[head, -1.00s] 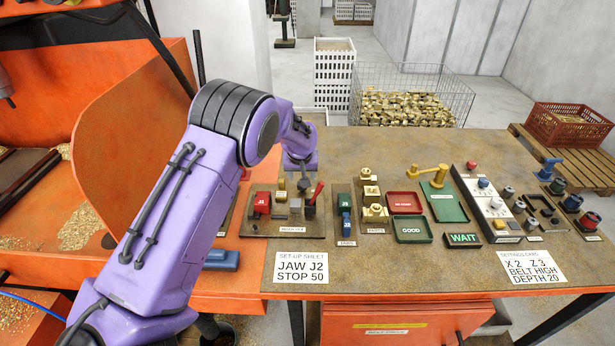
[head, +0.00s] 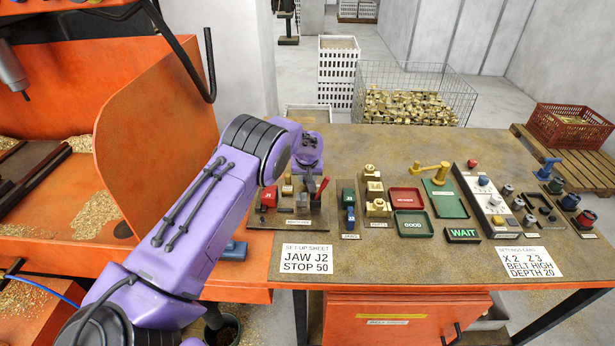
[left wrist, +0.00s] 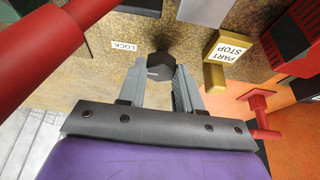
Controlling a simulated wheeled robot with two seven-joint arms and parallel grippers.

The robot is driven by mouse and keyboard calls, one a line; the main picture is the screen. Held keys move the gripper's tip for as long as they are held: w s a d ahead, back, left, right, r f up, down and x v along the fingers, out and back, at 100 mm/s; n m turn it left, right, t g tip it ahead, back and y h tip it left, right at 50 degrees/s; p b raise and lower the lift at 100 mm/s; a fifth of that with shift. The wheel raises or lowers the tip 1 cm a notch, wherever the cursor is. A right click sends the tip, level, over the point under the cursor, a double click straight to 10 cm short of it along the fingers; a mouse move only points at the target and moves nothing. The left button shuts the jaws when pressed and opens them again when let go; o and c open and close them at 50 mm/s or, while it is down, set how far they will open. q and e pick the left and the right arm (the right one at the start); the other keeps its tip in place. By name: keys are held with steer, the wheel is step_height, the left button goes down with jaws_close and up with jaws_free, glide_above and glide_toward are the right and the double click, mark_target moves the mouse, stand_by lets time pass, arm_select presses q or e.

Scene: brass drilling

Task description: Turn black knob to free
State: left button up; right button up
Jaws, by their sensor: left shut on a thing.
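The black knob (left wrist: 160,64), with a pale pointer line on its face, stands on the brown fixture board in the left wrist view. A white LOCK label (left wrist: 124,46) lies to its left. My left gripper (left wrist: 163,73) is shut on the knob, one grey finger on each side. In the head view my left forearm reaches over the workholding board (head: 268,222), and the wrist hangs above its back part. The knob cannot be made out in the head view. My right gripper is not in view.
A yellow PART STOP block (left wrist: 214,76) stands close right of the fingers. A large red handle (left wrist: 60,50) crosses the upper left of the left wrist view. A small red T-shaped piece (left wrist: 260,108) is at right. The set-up sheet (head: 307,260) lies in front.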

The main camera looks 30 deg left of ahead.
arm_select(q)
steer(key=shift+f, duration=0.1)
steer(key=m+h+b, duration=0.1)
steer(key=m, duration=0.1)
steer(key=m+h+b, duration=0.1)
steer(key=m+b, duration=0.1)
steer(key=shift+a+f+m+t, duration=0.1)
steer(key=shift+a+m+t, duration=0.1)
steer(key=shift+m+t, duration=0.15)
steer(key=m+h+b, duration=0.1)
steer(key=m+b, duration=0.1)
steer(key=m+h+b, duration=0.1)
steer(key=m, duration=0.2)
steer(key=shift+a+m+b, duration=0.15)
steer(key=shift+m+b, duration=0.1)
steer(key=shift+b, duration=0.1)
steer(key=m+g+h+b, duration=0.1)
steer(key=m+b, duration=0.1)
steer(key=m, duration=0.2)
steer(key=shift+w+a, duration=0.1)
steer(key=shift+m+g+h+b, duration=0.7)
steer(key=shift+m+b, duration=0.15)
steer(key=shift+m, duration=0.95)
steer(key=shift+f, duration=0.15)
